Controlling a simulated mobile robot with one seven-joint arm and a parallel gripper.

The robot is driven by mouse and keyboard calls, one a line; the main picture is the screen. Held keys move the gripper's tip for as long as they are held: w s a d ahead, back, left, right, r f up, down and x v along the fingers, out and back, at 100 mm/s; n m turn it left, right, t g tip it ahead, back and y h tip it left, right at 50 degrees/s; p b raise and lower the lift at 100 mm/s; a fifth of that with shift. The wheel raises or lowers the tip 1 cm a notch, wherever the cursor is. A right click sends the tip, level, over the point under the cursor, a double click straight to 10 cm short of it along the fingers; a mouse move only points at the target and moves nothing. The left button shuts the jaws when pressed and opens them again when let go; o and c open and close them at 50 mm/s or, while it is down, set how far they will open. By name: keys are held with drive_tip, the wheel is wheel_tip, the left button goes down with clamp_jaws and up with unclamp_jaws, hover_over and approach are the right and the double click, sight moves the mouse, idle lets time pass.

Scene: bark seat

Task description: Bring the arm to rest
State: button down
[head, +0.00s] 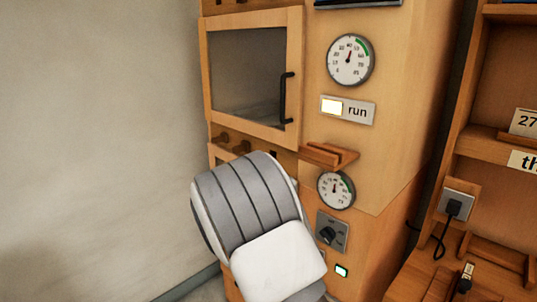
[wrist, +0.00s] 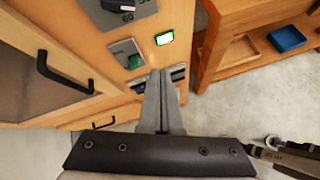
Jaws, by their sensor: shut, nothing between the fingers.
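My gripper (wrist: 160,100) is in the wrist view, its two grey fingers together with nothing between them. The fingertips point toward the lower front of a wooden cabinet (wrist: 80,22), near a panel with a green switch and a small lit lamp (wrist: 164,38). I cannot tell the exact gap to the cabinet. In the head view my grey and white arm stands in front of the cabinet (head: 393,100) and hides part of its lower front. The gripper itself does not show there.
A wooden shelf unit (head: 487,150) stands at right.

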drive_tip(key=s+d+r+m+g+y+p, duration=0.1)
drive_tip(key=s+d+r+m+g+y, duration=0.15)
drive_tip(key=s+r+m, duration=0.55)
drive_tip(key=s+d+r+m+g+y+p, duration=0.1)
drive_tip(key=s+d+r+m+y, duration=0.1)
drive_tip(key=s+d+r+m, duration=0.5)
drive_tip(key=s+a+r+m+t+y+p, duration=0.1)
drive_tip(key=s+a+r+m+y, duration=0.1)
drive_tip(key=s+r, duration=0.3)
drive_tip(key=s+a+r+m+t+y+p, duration=0.1)
drive_tip(key=s+a+r+m+t+y, duration=0.1)
drive_tip(key=s+r, duration=0.4)
drive_tip(key=shift+s+a+r+m, duration=0.3)
drive_tip(key=shift+s+a+m, duration=0.5)
drive_tip(key=shift+s+m, duration=0.45)
drive_tip(key=shift+w, duration=0.1)
